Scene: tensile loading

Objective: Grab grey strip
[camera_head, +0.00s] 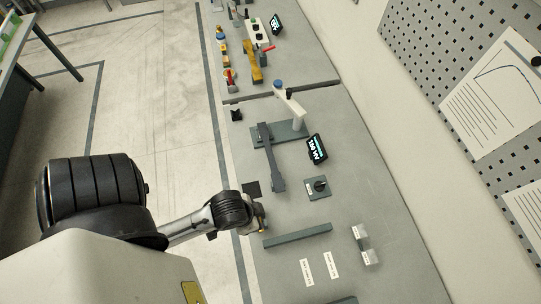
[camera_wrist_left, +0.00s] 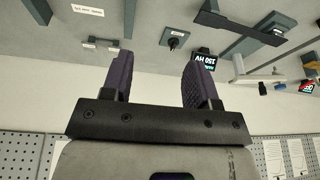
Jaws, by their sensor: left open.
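A long grey bar (camera_head: 297,236), the likeliest match for the grey strip, lies flat on the grey bench (camera_head: 375,205). I cannot tell whether a thinner strip lies on it. My right gripper is not in view.
Beyond the bar stand a knob box (camera_head: 317,187), a display (camera_head: 316,149) and a tester with a dark arm (camera_head: 270,157). A perforated panel (camera_head: 440,45) lines the wall.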

